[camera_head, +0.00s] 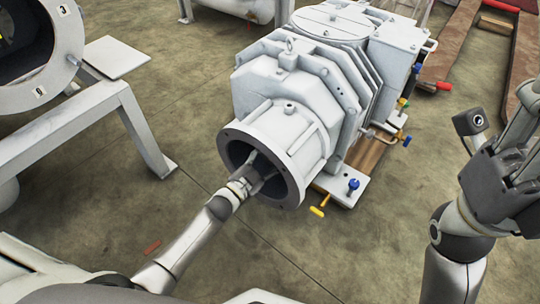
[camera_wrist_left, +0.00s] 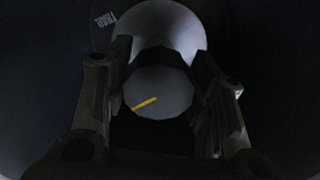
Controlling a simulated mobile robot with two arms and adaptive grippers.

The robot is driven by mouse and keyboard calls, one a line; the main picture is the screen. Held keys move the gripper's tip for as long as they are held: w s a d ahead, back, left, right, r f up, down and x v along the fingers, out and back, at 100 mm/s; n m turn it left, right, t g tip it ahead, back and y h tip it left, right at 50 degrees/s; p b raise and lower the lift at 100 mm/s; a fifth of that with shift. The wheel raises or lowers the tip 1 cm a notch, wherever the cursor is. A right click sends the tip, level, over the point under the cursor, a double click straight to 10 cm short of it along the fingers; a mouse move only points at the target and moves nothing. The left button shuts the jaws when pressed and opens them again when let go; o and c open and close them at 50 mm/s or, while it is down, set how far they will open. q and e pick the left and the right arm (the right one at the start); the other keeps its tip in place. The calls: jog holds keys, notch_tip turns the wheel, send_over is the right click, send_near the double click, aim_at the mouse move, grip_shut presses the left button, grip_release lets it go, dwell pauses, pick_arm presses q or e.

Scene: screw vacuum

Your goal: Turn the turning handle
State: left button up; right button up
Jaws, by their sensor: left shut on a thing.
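The turning handle (camera_wrist_left: 165,88) shows in the left wrist view as a round grey end with a short slanted yellow mark, inside a dark cavity. My left gripper (camera_head: 262,172) reaches into the round flanged opening of the white screw vacuum pump (camera_head: 300,85). In the left wrist view its two fingers (camera_wrist_left: 164,55) stand on either side of the handle, shut on it. The inside of the opening is mostly hidden in the head view. My right gripper (camera_head: 512,150) is raised at the right, away from the pump; its finger opening is unclear.
A grey metal frame (camera_head: 85,115) with a large ring-shaped flange (camera_head: 55,85) stands at the left. Yellow (camera_head: 318,211) and blue (camera_head: 354,185) knobs stick out at the pump's base. Rusty beams (camera_head: 450,60) lie at the upper right. Concrete floor (camera_head: 130,215) is mostly clear.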

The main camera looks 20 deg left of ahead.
pick_arm(q)
jog(key=m, duration=0.5)
jog(key=shift+r+m, duration=0.1)
jog(key=shift+m, duration=0.2)
jog(key=m, duration=0.5)
jog(key=shift+r, duration=0.1)
jog(key=shift+m, duration=0.4)
jog(key=o, duration=1)
jog(key=shift+a, duration=0.1)
jog(key=v, duration=1.2)
